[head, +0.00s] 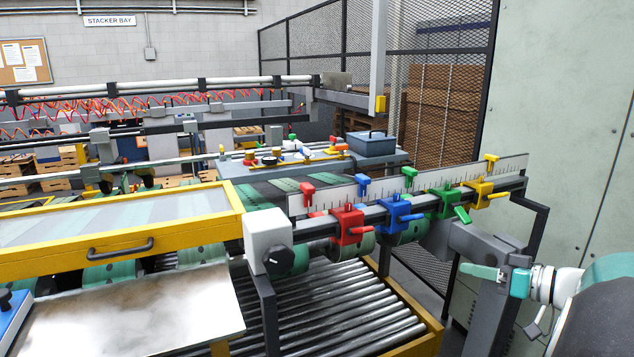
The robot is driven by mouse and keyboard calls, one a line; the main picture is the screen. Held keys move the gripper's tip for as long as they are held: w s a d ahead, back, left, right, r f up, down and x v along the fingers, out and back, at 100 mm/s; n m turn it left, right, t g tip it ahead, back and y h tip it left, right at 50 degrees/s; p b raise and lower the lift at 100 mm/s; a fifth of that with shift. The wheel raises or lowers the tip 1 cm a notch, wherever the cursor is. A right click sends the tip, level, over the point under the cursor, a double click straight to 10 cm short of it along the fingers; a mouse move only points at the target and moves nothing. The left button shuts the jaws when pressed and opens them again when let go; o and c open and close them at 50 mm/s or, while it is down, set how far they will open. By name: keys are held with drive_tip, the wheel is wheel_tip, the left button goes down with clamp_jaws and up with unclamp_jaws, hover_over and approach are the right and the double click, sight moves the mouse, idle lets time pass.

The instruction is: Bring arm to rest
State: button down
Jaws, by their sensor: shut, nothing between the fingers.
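My gripper (466,269) is at the lower right of the head view, pointing left. Its teal fingers are together with nothing between them. It is just below and to the right of a rail (375,215) that carries a red clamp block (348,226), a blue one (396,214), a green one (443,202) and a yellow one (480,191). The fingers appear apart from the blocks. Part of my arm shows at the right edge.
A roller conveyor (330,305) lies below the rail. A yellow-framed guard (125,250) with a black handle is at left. A mesh fence (440,100) stands behind, and a pale green panel (570,120) is close on the right. A blue-grey box (371,145) sits farther back.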

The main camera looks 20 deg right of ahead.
drive_tip(key=w+a+f+g, duration=0.15)
drive_tip(key=a+g, duration=0.25)
drive_tip(key=a, duration=0.9)
drive_tip(key=s+a+f+g+h, duration=0.2)
drive_tip(key=s+a, duration=0.4)
drive_tip(key=a, duration=0.3)
drive_tip(key=s+a+f+m+g+h, duration=0.1)
drive_tip(key=s+a+h, duration=0.4)
drive_tip(key=a, duration=0.5)
drive_tip(key=shift+s+a+f+g, duration=0.2)
drive_tip(key=shift+s+f+g, duration=0.5)
drive_tip(key=shift+f, duration=0.1)
